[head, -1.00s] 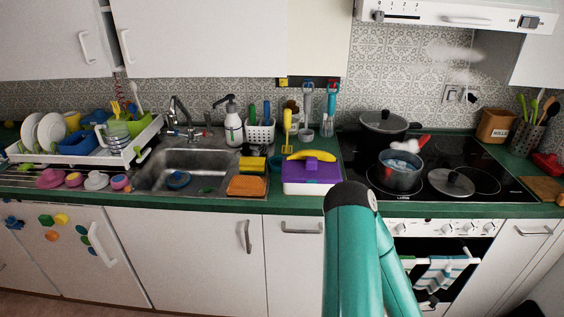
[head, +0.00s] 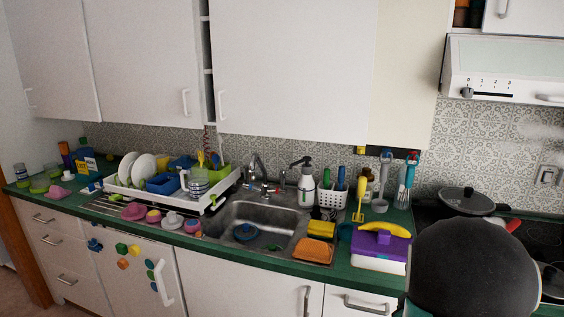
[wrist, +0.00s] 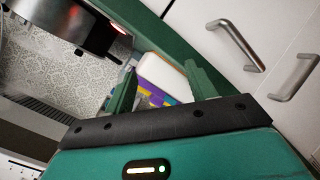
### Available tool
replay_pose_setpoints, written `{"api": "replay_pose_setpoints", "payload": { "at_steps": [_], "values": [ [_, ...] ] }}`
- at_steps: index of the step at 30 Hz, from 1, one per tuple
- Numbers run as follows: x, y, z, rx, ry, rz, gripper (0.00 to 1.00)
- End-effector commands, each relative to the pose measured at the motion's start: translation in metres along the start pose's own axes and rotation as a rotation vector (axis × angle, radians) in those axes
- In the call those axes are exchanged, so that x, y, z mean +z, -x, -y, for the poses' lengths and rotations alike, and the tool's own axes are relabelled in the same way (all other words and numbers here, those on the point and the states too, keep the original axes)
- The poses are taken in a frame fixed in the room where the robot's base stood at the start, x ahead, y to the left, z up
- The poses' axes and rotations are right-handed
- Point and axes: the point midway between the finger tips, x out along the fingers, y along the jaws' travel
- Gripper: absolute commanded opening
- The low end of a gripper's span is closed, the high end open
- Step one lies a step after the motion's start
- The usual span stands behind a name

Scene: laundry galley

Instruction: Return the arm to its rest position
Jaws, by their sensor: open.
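My gripper (wrist: 159,69) shows in the wrist view with its two green fingers spread apart. No held object shows between them. A white box with a purple and yellow top (wrist: 160,78) shows beyond the fingers, and I cannot tell the distance from this view. In the head view my arm fills the lower right corner as a large dark rounded joint, close to the camera. It hides part of the stove and counter. My gripper itself does not show in the head view.
A range hood (head: 510,75) hangs at upper right. Cabinet handles (wrist: 294,78) stick out in the wrist view.

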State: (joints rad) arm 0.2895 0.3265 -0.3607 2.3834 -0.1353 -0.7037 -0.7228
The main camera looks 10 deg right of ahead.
Motion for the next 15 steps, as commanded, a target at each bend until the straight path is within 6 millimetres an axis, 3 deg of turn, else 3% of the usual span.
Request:
{"api": "replay_pose_setpoints", "payload": {
  "at_steps": [1,6,11,15],
  "values": [
    [-0.021,0.011,0.001,-0.032,-0.045,-0.006,0.56],
    [-0.073,0.054,0.016,-0.172,-0.191,0.024,0.56],
    [-0.114,0.107,0.032,-0.306,-0.299,0.066,0.56],
    [-0.14,0.163,0.047,-0.418,-0.368,0.115,0.56]
  ]
}}
